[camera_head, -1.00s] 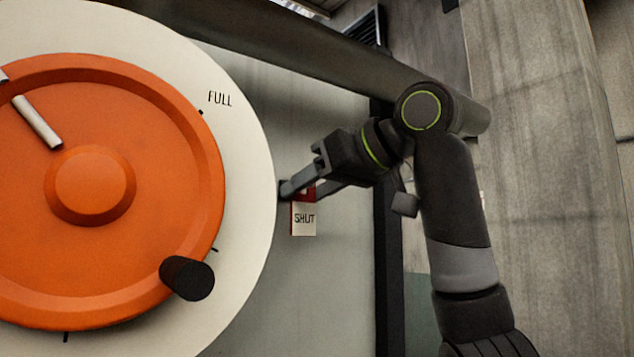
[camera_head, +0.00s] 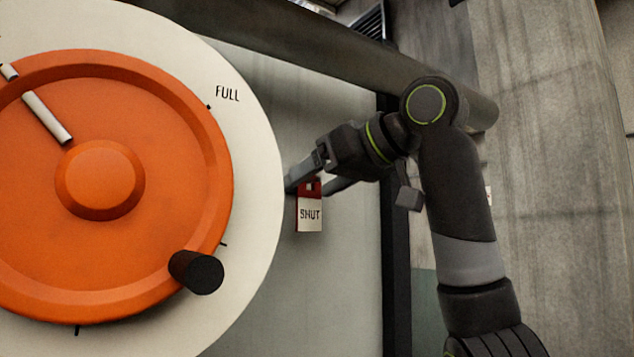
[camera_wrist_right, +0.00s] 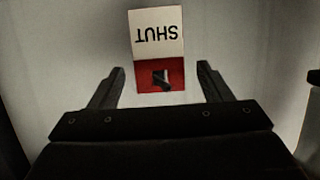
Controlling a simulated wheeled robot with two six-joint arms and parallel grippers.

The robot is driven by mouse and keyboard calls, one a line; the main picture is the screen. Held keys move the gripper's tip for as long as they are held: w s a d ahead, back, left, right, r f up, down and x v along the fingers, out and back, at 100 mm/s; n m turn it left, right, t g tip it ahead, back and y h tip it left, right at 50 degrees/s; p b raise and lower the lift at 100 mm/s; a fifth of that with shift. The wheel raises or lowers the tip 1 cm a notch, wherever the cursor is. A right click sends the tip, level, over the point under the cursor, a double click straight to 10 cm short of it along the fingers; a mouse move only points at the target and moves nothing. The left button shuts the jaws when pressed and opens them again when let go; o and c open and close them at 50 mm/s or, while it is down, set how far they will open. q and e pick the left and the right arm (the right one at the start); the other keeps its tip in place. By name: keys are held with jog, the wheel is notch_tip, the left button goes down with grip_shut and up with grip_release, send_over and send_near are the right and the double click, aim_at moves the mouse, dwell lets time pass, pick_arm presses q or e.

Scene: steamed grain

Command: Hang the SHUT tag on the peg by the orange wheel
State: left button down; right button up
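The SHUT tag (camera_head: 309,214) is white with a red top and hangs on the pale panel just right of the orange wheel (camera_head: 60,190). In the right wrist view the tag (camera_wrist_right: 159,48) appears upside down, with a dark peg (camera_wrist_right: 161,78) showing in the hole of its red end. My right gripper (camera_head: 312,190) is at the tag's top. In the wrist view its two fingers (camera_wrist_right: 160,82) stand apart on either side of the tag, with gaps and no contact visible. My left gripper is not in view.
The orange wheel sits on a white dial marked FULL (camera_head: 228,94), with a black knob (camera_head: 197,272) sticking out at lower right. A dark vertical frame edge (camera_head: 396,290) and concrete wall (camera_head: 540,150) lie to the right. The panel below the tag is clear.

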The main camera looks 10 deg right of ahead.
jog(key=b+v, duration=0.9)
jog(key=v, duration=0.8)
jog(key=shift+s+d+b, duration=0.15)
jog(key=shift+d+b, duration=0.05)
jog(key=shift+b, duration=0.1)
